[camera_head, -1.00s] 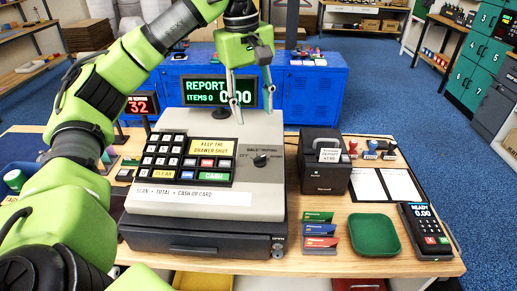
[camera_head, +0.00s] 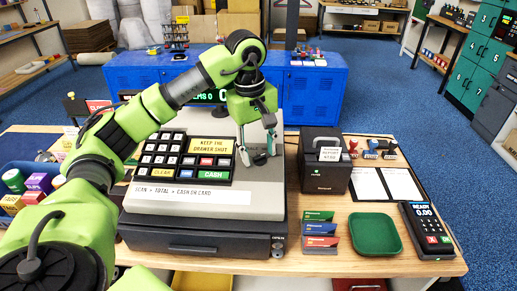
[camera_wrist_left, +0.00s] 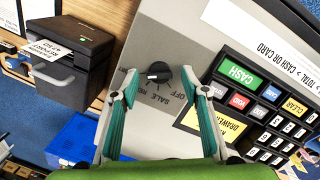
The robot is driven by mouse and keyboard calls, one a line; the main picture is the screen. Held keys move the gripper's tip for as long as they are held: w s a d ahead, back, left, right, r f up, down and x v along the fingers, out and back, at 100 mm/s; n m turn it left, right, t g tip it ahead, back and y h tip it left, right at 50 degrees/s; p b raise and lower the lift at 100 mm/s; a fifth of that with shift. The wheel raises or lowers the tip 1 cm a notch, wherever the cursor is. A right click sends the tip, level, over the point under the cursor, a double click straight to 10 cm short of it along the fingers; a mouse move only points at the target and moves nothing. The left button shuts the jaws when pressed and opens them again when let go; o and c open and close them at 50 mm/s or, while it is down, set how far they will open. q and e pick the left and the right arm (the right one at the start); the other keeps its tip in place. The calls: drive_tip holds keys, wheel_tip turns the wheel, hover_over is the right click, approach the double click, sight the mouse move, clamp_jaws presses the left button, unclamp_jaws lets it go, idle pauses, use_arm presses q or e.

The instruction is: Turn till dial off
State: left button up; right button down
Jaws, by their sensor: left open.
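The till (camera_head: 262,205) stands on the wooden counter with its drawer shut. Its black dial (camera_wrist_left: 158,72) sits on the grey sloping top, right of the keypad in the head view. The words OFF and SALE are printed beside it; I cannot tell surely which one it points at. My left gripper (camera_head: 259,155) is low over the till top at the dial. In the wrist view its green fingers (camera_wrist_left: 159,74) are open, one on each side of the dial with a gap to both. In the head view the gripper largely hides the dial. My right gripper is not in view.
A black receipt printer (camera_head: 324,165) stands right of the till. A card rack (camera_head: 320,232), a green tray (camera_head: 375,235) and a card terminal (camera_head: 427,228) are on the counter's right. My left arm crosses the till's display and the left counter.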

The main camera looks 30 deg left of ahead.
use_arm(q)
drive_tip(key=shift+f, duration=0.15)
drive_tip(key=c, duration=1.1)
